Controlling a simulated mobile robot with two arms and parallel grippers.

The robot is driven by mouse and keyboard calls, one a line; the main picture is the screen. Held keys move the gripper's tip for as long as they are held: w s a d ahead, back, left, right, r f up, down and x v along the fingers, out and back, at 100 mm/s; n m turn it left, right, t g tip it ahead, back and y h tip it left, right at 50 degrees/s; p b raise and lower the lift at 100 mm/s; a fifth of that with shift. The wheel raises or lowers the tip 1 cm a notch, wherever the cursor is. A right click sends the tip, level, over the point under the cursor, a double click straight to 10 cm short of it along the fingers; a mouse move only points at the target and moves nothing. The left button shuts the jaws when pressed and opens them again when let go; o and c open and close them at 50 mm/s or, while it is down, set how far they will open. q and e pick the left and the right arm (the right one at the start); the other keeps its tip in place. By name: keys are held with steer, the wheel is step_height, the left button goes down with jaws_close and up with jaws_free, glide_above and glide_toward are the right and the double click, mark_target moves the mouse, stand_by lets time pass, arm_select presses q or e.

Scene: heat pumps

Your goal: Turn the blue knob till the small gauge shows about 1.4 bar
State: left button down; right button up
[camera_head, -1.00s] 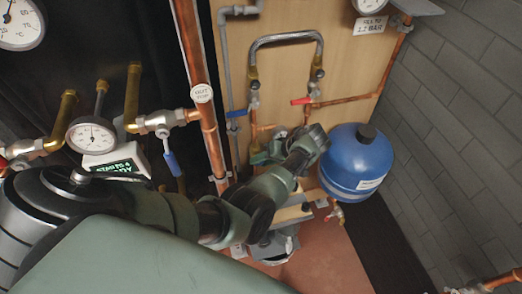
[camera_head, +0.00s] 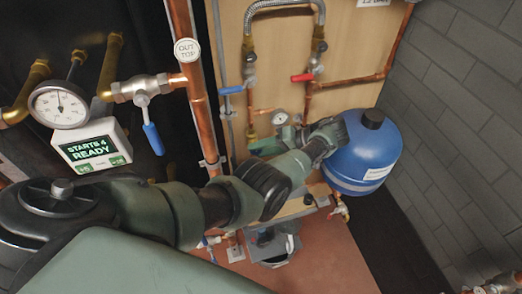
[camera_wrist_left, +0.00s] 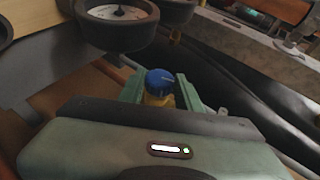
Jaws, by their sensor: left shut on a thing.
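The blue knob (camera_wrist_left: 160,79) sits on a brass body in the left wrist view, between the two pale green fingers of my left gripper (camera_wrist_left: 158,92). The gripper is shut on it. The small round gauge (camera_wrist_left: 118,14) is just beyond the knob, its dial seen at a steep slant; I cannot read its value. In the head view the small gauge (camera_head: 280,118) shows on the wooden board, too small to read. My left gripper (camera_head: 265,147) is just below it there, and the knob is hidden by the gripper and wrist. My right gripper is not in view.
A blue tank (camera_head: 358,155) stands close to the right of my left wrist. A copper pipe (camera_head: 195,90) runs down on the left. A red-handled valve (camera_head: 303,78) and blue-handled valve (camera_head: 231,90) are above. A larger gauge (camera_head: 60,105) and a display box (camera_head: 92,148) are at left.

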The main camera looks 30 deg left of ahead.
arm_select(q)
steer(key=c, duration=1)
jaws_free()
steer(key=shift+o, duration=0.2)
steer(key=b+v, duration=0.2)
steer(key=v, duration=0.5)
steer(key=shift+d+r+b, duration=0.15)
steer(key=shift+d+b, duration=0.15)
steer(key=shift+w, duration=0.1)
